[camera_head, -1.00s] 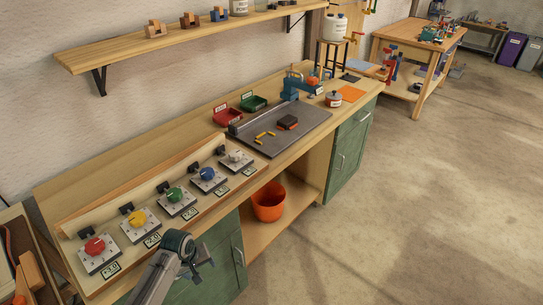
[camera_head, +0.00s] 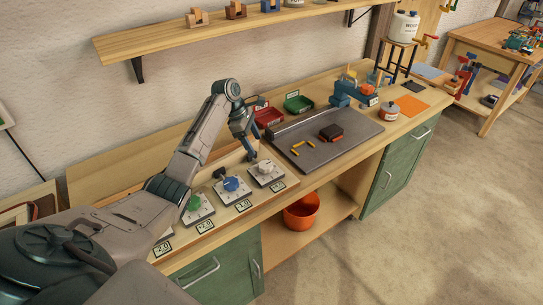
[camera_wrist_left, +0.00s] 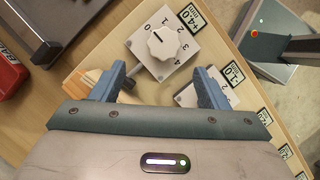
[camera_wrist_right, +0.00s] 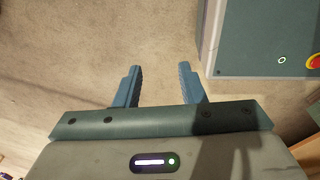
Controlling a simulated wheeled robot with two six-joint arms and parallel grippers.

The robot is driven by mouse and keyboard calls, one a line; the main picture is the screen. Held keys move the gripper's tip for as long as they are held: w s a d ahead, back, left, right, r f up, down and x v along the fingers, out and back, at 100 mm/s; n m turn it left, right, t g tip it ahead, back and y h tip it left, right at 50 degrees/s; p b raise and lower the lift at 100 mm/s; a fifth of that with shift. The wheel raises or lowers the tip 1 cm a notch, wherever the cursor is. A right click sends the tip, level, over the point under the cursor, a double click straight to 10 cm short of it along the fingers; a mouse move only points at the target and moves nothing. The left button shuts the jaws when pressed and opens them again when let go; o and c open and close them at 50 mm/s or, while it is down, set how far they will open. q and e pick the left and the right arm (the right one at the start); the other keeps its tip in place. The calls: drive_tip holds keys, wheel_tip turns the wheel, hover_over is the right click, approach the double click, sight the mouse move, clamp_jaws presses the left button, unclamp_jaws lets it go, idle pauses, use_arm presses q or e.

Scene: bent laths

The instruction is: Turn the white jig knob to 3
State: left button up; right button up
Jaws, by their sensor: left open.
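The white jig knob (camera_head: 264,167) sits on a square grey dial plate at the right end of the row on the bench. My right gripper (camera_wrist_right: 160,75) is open and empty over the floor, outside the head view.
The blue knob (camera_head: 231,184) and green knob (camera_head: 194,202) stand to the left on the same sloped board; my left arm hides the others. A grey plate (camera_head: 352,147) with small pieces lies to the right. Red (camera_head: 268,117) and green (camera_head: 299,104) bins stand behind.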

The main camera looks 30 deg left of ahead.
use_arm(q)
drive_tip(key=p, duration=0.2)
hover_over(265, 165)
drive_tip(key=s+a, duration=0.1)
drive_tip(key=a, duration=0.1)
wheel_tip(265, 165, down, 4)
drive_tip(key=shift+r, duration=0.1)
drive_tip(key=p+x, duration=0.1)
drive_tip(key=x, duration=0.2)
drive_tip(key=shift+w+a, duration=0.15)
drive_tip(key=shift+w, duration=0.05)
drive_tip(key=shift+x, duration=1.1)
drive_tip(key=shift+c, duration=1.3)
drive_tip(key=shift+a, duration=0.1)
drive_tip(key=c, duration=0.7)
use_arm(e)
drive_tip(key=s+r, duration=0.1)
drive_tip(key=r, duration=0.2)
drive_tip(key=shift+s+r, duration=0.15)
drive_tip(key=shift+s, duration=0.25)
